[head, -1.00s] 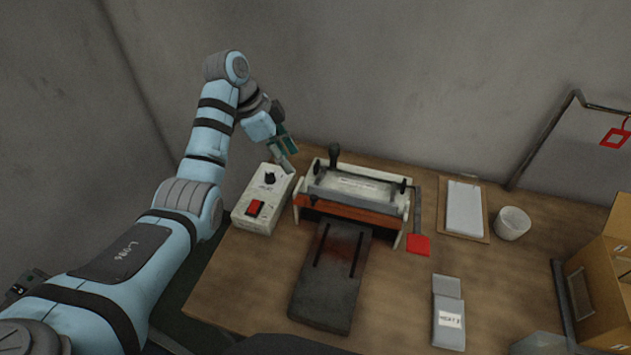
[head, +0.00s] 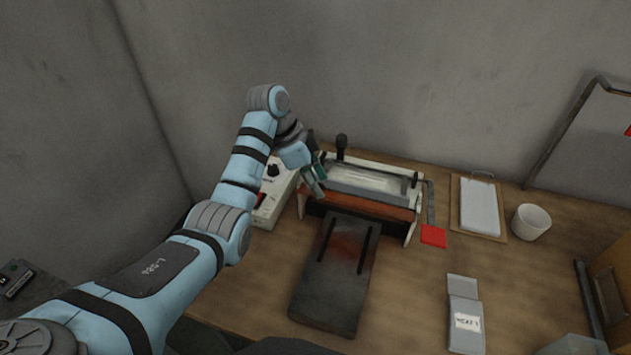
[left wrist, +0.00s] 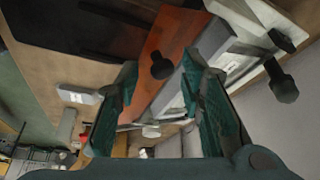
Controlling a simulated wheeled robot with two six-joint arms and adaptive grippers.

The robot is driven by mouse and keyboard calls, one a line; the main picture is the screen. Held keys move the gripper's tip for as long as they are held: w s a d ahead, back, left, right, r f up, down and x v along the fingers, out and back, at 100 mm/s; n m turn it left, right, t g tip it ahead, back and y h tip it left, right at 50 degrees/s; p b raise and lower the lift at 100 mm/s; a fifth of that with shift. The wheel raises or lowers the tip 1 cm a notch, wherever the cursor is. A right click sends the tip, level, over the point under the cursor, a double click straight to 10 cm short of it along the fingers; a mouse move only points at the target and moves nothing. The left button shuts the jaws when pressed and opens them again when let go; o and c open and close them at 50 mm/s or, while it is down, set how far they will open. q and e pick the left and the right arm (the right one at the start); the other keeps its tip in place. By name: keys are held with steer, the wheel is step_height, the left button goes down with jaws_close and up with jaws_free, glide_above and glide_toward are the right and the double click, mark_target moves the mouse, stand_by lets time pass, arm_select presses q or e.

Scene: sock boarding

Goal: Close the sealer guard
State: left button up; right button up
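The sealer (head: 402,211) stands at the back of the table, with white end plates and an orange front strip (head: 375,211). Its grey guard (head: 370,197) lies along the top behind the strip, with a black upright handle (head: 341,146) near the back left. My left gripper (head: 319,187) is over the sealer's left end. In the left wrist view its two teal fingers (left wrist: 160,75) are spread apart with nothing held. The orange strip (left wrist: 160,48), a black knob (left wrist: 161,67) and the grey guard (left wrist: 215,62) show between and beyond them. I cannot tell if they touch.
A control box (head: 267,213) stands left of the sealer, partly behind my left arm. A dark plate (head: 335,275) lies in front. A red tag (head: 433,236), clipboard (head: 480,207), white cup (head: 530,222) and grey packet (head: 465,318) are to the right.

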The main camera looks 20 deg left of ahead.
arm_select(q)
steer(key=shift+w+f, duration=0.1)
jaws_close()
steer(key=s+t+p, duration=0.1)
steer(key=p, duration=0.1)
steer(key=shift+f+t+p, duration=0.15)
steer(key=shift+t+p, duration=0.15)
steer(key=shift+s+f+m+t+p, duration=0.3)
steer(key=shift+t+p, duration=0.2)
steer(key=shift+t, duration=0.1)
steer(key=shift+s+f+m+t+b, duration=0.2)
steer(key=shift+s+f+t+b, duration=0.15)
steer(key=shift+f+t, duration=0.45)
steer(key=shift+s+f+m+t+b, duration=0.2)
steer(key=shift+s+f+t, duration=0.15)
steer(key=shift+t, duration=0.75)
steer(key=shift+o, duration=1.3)
jaws_free()
steer(key=shift+w, duration=0.1)
